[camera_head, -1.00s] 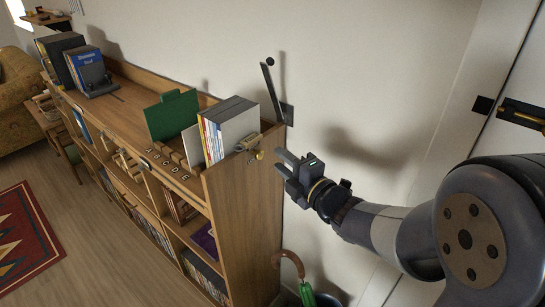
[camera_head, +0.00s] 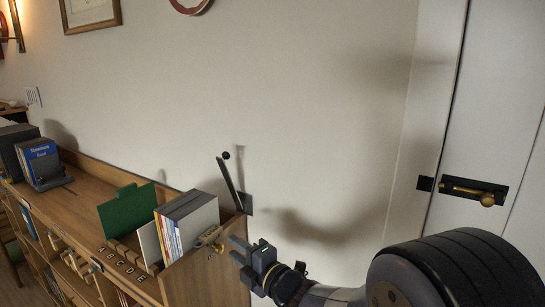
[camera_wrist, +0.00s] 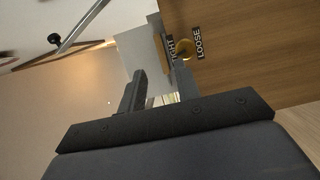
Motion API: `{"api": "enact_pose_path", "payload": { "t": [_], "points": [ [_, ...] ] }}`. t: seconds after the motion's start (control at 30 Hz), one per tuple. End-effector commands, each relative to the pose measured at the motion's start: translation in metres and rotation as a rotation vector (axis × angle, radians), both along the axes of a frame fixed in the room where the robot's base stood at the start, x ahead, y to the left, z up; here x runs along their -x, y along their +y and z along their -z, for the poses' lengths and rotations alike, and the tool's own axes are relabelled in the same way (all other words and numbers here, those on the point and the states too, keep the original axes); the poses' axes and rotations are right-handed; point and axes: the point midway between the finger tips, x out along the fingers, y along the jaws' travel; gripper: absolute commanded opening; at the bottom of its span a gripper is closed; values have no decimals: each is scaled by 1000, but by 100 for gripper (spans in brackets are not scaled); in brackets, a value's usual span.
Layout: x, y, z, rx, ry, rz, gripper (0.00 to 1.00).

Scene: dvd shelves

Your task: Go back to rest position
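My gripper (camera_head: 240,252) is at the lower middle of the head view, just right of the end of the wooden shelf unit (camera_head: 205,275). Its two fingers are apart and nothing shows between them; they also show in the wrist view (camera_wrist: 155,85). A brass knob (camera_head: 218,247) on the shelf end is close to the fingertips. In the wrist view, the knob (camera_wrist: 184,48) sits on the wood beside "LOOSE" and a partly hidden label. I cannot tell whether a finger touches it.
On the shelf top stand a row of discs or books (camera_head: 180,225), a green divider (camera_head: 128,212) and blue-covered cases (camera_head: 38,160). A black lever (camera_head: 230,183) is on the wall behind. A white door with a latch (camera_head: 475,191) is at right. The wall between is bare.

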Motion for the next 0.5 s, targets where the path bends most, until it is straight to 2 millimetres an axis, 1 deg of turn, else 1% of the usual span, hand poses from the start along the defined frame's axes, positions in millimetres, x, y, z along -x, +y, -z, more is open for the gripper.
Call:
{"api": "enact_pose_path", "payload": {
  "t": [0.07, 0.2, 0.5],
  "points": [
    [-8, 8, -1, 0, 1, -2, 31],
    [-16, 15, 0, 1, 1, -1, 31],
    [-21, 18, 1, 0, 0, 1, 31]
  ]
}}
